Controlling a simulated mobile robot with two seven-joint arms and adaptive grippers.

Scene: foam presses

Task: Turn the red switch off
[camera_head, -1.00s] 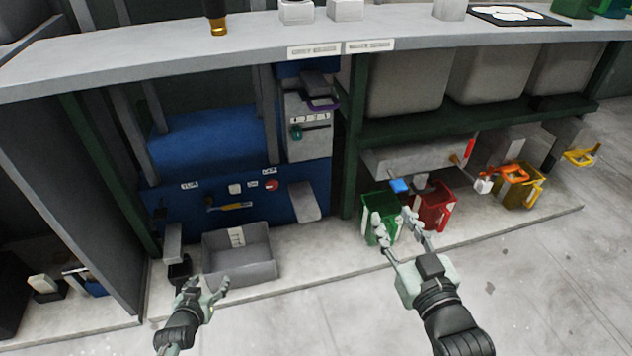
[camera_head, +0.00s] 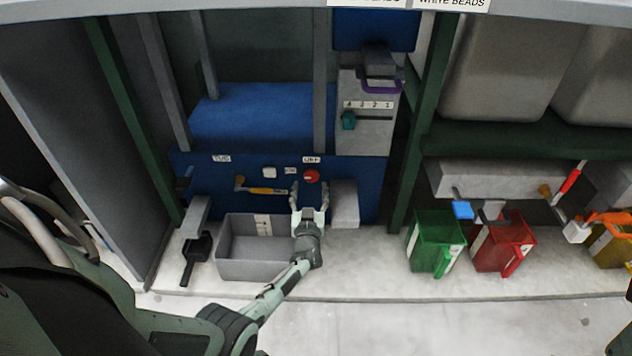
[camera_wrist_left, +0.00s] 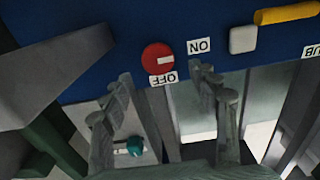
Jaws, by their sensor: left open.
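The red switch (camera_head: 312,176) is a round red knob on the blue press panel (camera_head: 215,200). In the left wrist view the red switch (camera_wrist_left: 151,52) carries a white mark pointing right, toward the side of the ON label (camera_wrist_left: 200,46). The OFF label (camera_wrist_left: 163,79) lies just below the knob in that upside-down view. My left gripper (camera_head: 309,190) is open and empty, just below and in front of the switch. In the wrist view its fingers (camera_wrist_left: 163,82) stand to either side below the knob, apart from it. My right gripper is out of view.
A grey bin (camera_head: 235,268) stands below the panel, left of my gripper. A grey block (camera_head: 345,205) is close on the right. A yellow-handled lever (camera_head: 268,191) sits left of the switch. Green (camera_head: 437,238) and red (camera_head: 505,245) containers stand further right.

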